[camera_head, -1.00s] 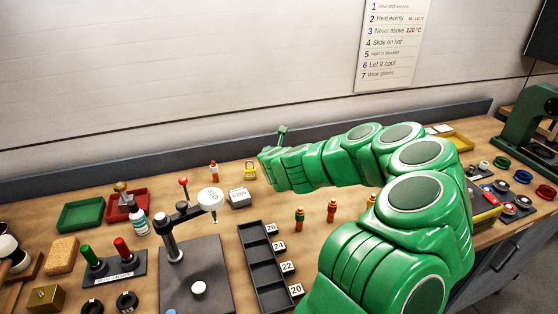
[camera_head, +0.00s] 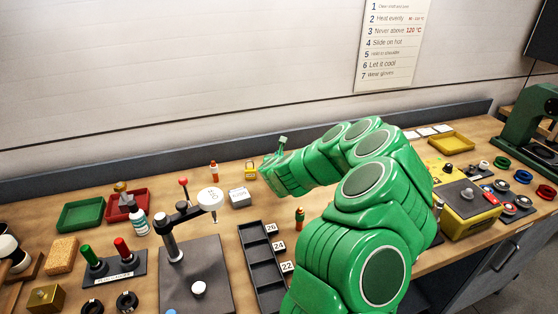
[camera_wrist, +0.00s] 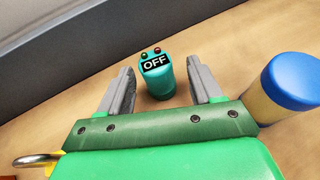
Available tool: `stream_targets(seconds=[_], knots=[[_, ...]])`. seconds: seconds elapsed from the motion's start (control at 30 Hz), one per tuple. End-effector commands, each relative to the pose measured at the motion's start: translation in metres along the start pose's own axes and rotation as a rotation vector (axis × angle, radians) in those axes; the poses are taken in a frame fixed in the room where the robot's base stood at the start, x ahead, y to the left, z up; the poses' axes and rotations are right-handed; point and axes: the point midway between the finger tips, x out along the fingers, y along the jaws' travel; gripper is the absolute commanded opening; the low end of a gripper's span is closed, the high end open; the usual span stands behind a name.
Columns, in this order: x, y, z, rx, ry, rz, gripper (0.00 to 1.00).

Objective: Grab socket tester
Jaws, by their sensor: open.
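A teal socket tester (camera_wrist: 157,82) with a black-and-white OFF label and small red and green lights on top stands on the wooden bench in the wrist view. My gripper (camera_wrist: 160,66) is open, with one grey finger on each side of the tester and visible gaps on both sides. I cannot tell how far the tester reaches between the fingers. In the head view my green arm ends near the back of the bench, and the tester and the fingertips are hidden.
A blue-capped yellowish cylinder (camera_wrist: 290,85) stands close right of my gripper. A metal shackle shows at lower left in the wrist view. In the head view, a yellow padlock (camera_head: 250,171), an orange bottle (camera_head: 214,171) and a grey block (camera_head: 240,197) stand left of my arm's end.

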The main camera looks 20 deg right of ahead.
Motion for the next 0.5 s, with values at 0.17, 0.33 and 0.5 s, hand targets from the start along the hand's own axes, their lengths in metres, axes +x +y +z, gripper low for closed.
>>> stream_targets(seconds=[0.17,0.33,0.5], knots=[[0.017,0.003,-0.001,-0.004,0.001,0.001,0.65],[0.032,0.002,-0.001,-0.002,0.002,-0.001,0.65],[0.038,0.003,0.000,-0.001,0.001,0.000,0.65]])
